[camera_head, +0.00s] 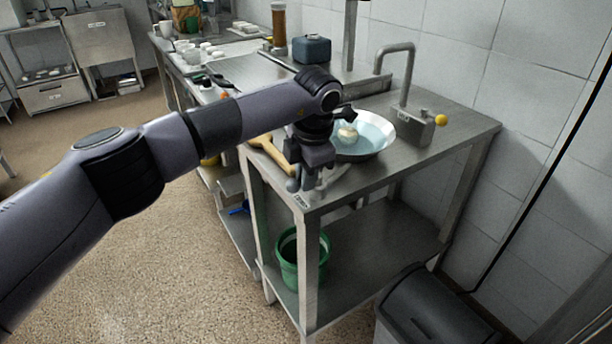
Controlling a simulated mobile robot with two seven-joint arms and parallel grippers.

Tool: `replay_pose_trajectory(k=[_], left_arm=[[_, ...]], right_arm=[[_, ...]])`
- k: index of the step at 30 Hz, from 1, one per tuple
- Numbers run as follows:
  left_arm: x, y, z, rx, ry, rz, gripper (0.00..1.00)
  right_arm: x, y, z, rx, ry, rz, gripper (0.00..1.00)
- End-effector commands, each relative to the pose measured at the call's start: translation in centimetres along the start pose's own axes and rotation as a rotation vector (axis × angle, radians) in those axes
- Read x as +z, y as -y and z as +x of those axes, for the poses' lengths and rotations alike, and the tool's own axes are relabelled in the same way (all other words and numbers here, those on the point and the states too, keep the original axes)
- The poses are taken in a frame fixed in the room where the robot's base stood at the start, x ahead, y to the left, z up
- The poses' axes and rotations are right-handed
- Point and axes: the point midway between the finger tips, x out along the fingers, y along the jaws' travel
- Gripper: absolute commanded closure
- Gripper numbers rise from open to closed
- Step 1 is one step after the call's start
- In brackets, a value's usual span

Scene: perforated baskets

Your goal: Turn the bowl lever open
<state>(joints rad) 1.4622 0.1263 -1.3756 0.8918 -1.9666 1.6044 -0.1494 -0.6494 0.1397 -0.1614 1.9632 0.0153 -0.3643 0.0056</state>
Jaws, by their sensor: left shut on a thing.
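The bowl (384,127) is a wide, shallow metal basin with bluish water, set in the steel counter; a pale round thing (347,134) shows in it, partly behind my wrist. My left gripper (303,182) points down at the counter's front corner, in front of the bowl. It is shut on a small grey part there, seemingly the bowl lever, mostly hidden by the fingers. How far the lever is turned cannot be seen. My right gripper is out of view.
A bent grey spout with a block (419,130) and a yellow knob (441,120) stands behind the bowl. A wooden-handled tool (268,151) lies left of my gripper. A green bucket (289,262) is on the lower shelf. A dark bin (428,305) stands in front.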

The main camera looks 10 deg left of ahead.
Motion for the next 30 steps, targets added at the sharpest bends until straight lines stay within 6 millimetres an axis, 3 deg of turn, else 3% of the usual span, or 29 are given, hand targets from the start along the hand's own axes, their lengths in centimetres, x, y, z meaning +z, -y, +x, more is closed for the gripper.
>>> replay_pose_trajectory(k=[1,22,23,25,26,30], left_arm=[[-0.66,-0.42,0.28,0.000,-0.026,-0.032,1.00],[-0.66,-0.19,0.46,-0.005,-0.042,-0.100,1.00],[-0.66,-0.19,0.47,-0.005,-0.042,-0.099,0.80],[-0.67,-0.18,0.49,-0.005,-0.042,-0.099,0.58],[-0.64,-0.18,0.48,-0.005,-0.041,-0.098,0.53],[-0.46,-0.08,0.32,-0.005,-0.036,-0.094,0.53]], right_arm=[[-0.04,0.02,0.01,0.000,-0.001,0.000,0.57],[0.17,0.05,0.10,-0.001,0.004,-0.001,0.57],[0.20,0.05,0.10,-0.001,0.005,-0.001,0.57],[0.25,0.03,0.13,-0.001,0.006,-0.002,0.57],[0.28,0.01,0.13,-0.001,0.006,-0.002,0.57],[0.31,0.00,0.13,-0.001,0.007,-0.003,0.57]])
